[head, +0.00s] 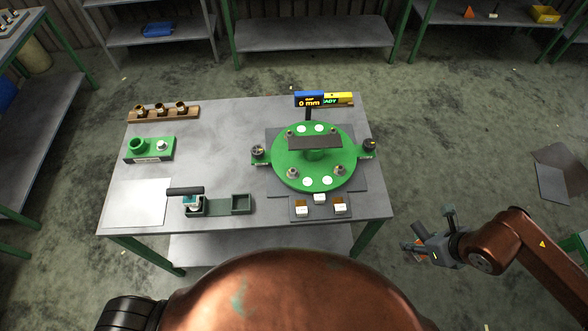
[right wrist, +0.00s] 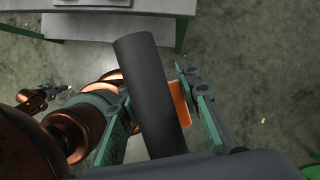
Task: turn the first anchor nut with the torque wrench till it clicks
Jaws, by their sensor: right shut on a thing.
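My right gripper (head: 415,247) is off the table, beyond its right front corner and above the floor. In the right wrist view its green fingers (right wrist: 160,115) are shut on a dark cylindrical handle, which looks like the torque wrench (right wrist: 143,65); an orange part shows beside the handle. The wrench's working end cannot be made out. The green round disperser plate (head: 285,157) stands on the table, with several metal nuts around its rim, such as the front left nut (head: 292,173) and front right nut (head: 340,170). Which is the first anchor nut cannot be told. My left gripper is out of view.
A display (head: 323,99) reading "0 mm" stands behind the plate. A dark bar (head: 315,143) lies over its centre. The table (head: 230,135) also holds a wooden rack (head: 150,114), a green fixture (head: 160,156), a grey tray (head: 218,207) with a black-handled tool, and small blocks.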

